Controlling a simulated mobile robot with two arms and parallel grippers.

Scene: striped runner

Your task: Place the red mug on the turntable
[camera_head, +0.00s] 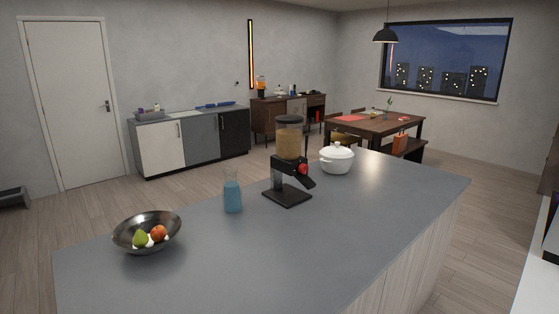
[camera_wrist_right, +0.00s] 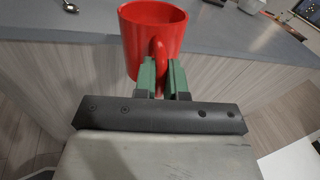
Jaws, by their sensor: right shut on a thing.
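The red mug (camera_wrist_right: 142,32) shows in the right wrist view, upright, with its handle toward my gripper. My right gripper (camera_wrist_right: 161,76) is shut on the mug's handle, its two green fingers on either side of it. The mug appears in front of the counter's edge, and I cannot tell its height above the floor. The mug, both of my grippers and a turntable are not visible in the head view. I see no turntable in either view.
The grey counter (camera_head: 330,225) carries a metal bowl (camera_head: 126,236) of fruit, a blue bottle (camera_head: 232,195), a black dispenser (camera_head: 287,195) and a white pot (camera_head: 337,162). Its front part is clear. A dining table (camera_head: 385,127) stands behind.

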